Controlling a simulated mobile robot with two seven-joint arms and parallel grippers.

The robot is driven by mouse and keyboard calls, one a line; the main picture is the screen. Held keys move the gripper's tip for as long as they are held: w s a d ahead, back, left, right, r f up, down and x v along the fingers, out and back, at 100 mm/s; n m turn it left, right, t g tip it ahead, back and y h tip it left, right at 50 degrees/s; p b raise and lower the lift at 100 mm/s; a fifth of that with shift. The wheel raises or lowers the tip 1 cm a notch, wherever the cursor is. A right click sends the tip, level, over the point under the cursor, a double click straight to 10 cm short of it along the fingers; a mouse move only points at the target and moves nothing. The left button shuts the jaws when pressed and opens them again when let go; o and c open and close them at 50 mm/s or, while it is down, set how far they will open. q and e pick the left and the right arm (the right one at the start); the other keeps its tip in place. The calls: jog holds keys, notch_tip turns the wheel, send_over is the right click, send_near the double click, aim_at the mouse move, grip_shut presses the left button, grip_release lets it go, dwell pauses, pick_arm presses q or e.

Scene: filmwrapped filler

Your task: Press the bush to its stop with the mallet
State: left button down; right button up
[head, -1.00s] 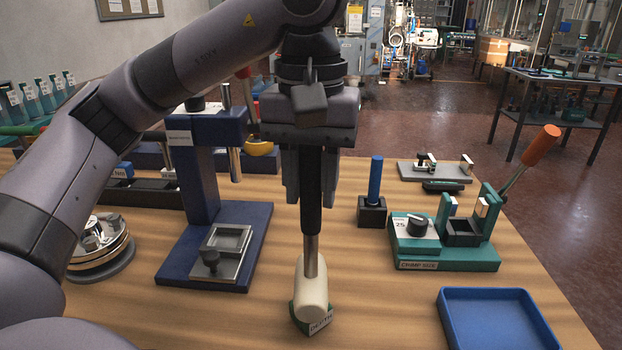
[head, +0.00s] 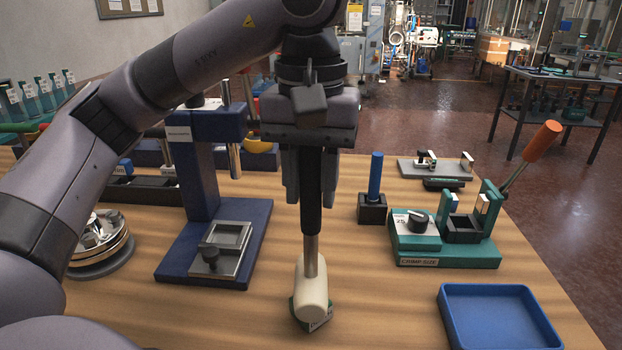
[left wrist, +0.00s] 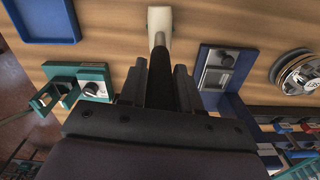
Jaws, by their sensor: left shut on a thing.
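The mallet has a cream head (head: 311,292), a metal neck and a black handle (head: 311,212). My left gripper (head: 311,200) is shut on the handle and holds the mallet head-down over the front middle of the table. The head covers most of a small green block (head: 323,323) with a pale label. I cannot tell whether the head touches it. The bush is not visible; the mallet head may hide it. In the left wrist view the mallet head (left wrist: 159,20) shows beyond my left gripper's fingers (left wrist: 160,72). My right gripper is out of view.
A blue press (head: 200,200) stands left of the mallet, with stacked round metal dishes (head: 100,245) beyond it. To the right are a blue post in a dark base (head: 372,208), a green crimp fixture (head: 445,255) with an orange-handled lever, and an empty blue tray (head: 500,318).

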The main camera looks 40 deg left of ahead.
aim_at(311, 148)
pick_arm(q)
jog(key=shift+s+f+b, duration=0.1)
jog(key=shift+f+b, duration=0.25)
jog(key=shift+f, duration=0.25)
dwell(1.1)
jog(key=shift+r, duration=0.1)
jog(key=shift+r+p, duration=2.6)
jog(key=shift+p, duration=0.15)
